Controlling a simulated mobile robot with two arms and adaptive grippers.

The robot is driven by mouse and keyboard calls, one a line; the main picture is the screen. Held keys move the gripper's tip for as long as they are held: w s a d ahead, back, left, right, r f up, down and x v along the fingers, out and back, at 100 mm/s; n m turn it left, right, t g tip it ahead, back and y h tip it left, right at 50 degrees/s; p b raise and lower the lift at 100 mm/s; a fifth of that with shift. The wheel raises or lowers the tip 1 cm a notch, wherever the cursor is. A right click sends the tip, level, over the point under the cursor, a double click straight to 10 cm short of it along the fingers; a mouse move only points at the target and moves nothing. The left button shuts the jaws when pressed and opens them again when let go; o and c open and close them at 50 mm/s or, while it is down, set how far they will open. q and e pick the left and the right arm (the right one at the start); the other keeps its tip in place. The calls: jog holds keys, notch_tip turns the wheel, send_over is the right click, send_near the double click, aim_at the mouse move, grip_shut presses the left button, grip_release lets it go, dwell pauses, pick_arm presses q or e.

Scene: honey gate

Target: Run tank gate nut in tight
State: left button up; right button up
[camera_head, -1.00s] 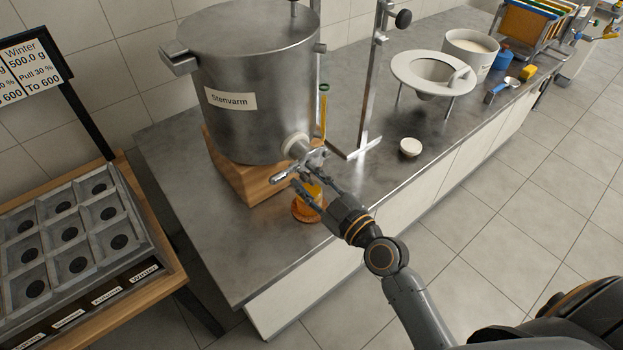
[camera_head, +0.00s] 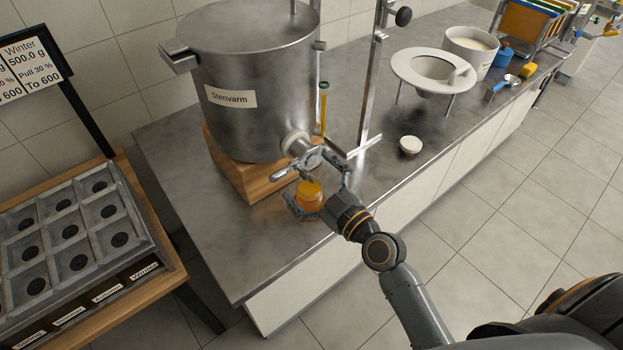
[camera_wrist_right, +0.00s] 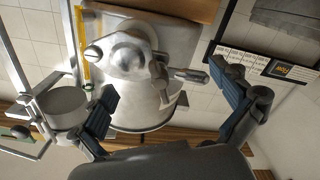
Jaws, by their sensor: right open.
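The steel tank (camera_head: 250,65) labelled "Stenvarm" stands on a wooden block. Its metal gate (camera_head: 306,158) sticks out low on the front, with a pale collar behind it; the nut is too small to tell apart from the other gate parts. My right gripper (camera_head: 313,183) is open, its fingers spread wide just in front of and below the gate, holding nothing. In the right wrist view the gate (camera_wrist_right: 125,55) lies between and beyond the open fingers (camera_wrist_right: 168,95), apart from both. My left gripper is not in view.
A steel stand (camera_head: 371,90) rises right of the tank. A white lid (camera_head: 410,145), a funnel on legs (camera_head: 432,72) and a white tub (camera_head: 470,50) stand farther right. A compartment tray (camera_head: 75,235) is at left. The front-left counter is clear.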

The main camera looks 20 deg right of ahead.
aim_at(310, 181)
jog(key=shift+b+v, duration=0.7)
jog(key=shift+v, duration=2.8)
